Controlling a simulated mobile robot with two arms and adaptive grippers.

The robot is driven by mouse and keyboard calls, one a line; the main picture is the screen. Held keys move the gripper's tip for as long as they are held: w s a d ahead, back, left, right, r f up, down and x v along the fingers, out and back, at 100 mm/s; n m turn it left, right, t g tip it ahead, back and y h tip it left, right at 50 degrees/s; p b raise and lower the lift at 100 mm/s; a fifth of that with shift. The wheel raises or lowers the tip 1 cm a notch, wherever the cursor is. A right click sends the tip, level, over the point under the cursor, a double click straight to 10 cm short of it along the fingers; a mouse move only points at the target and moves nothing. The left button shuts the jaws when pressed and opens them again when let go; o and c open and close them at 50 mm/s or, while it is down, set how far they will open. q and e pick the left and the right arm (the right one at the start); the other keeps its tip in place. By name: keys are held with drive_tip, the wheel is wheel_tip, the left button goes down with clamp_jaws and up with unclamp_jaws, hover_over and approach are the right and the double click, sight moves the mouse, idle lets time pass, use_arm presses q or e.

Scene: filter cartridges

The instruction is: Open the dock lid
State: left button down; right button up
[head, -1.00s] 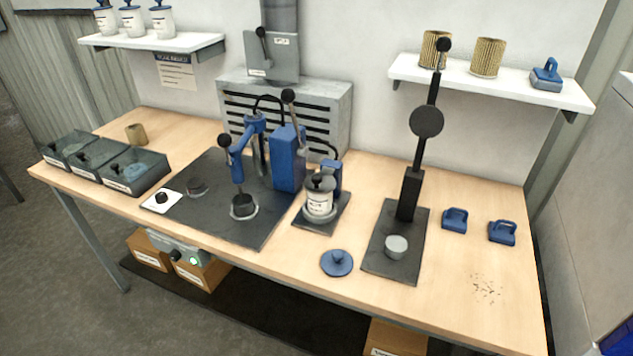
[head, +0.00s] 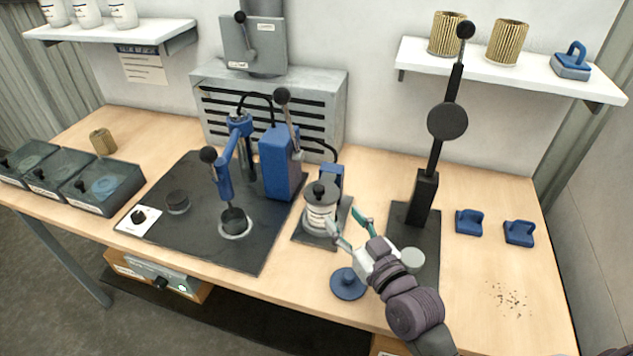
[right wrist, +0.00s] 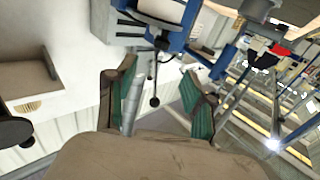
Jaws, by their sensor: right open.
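The dock (head: 300,232) is a small dark plate with a blue post (head: 331,178) at its back. A white labelled canister (head: 320,217) stands on it under a grey lid (head: 322,193) with a black knob. The lid looks closed. My right gripper (head: 349,226) is open and empty, just right of and in front of the canister, apart from the lid. In the right wrist view its green-padded fingers (right wrist: 158,100) are spread, with no lid clearly visible between them. My left gripper is not in view.
A blue round cap (head: 348,284) lies beside my right gripper. A tall black lever press (head: 426,190) stands close on the right. A blue press (head: 282,160) with levers stands left of the dock. Two blue blocks (head: 469,221) sit farther right.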

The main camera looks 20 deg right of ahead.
sight(321, 192)
drive_tip(key=w, duration=0.3)
drive_tip(key=w+a+p, duration=0.1)
drive_tip(key=w, duration=0.2)
drive_tip(key=w+a, duration=0.1)
drive_tip(key=w, duration=0.3)
drive_tip(key=shift+w+f+p, duration=0.1)
drive_tip(key=shift+w+p, duration=0.2)
drive_tip(key=shift+w+a, duration=0.1)
drive_tip(key=shift+w, duration=0.25)
drive_tip(key=shift+s, duration=0.1)
drive_tip(key=shift+c, duration=0.7)
drive_tip(key=c, duration=0.8)
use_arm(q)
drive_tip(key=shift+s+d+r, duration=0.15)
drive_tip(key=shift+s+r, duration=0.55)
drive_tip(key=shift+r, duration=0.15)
use_arm(e)
clamp_jaws()
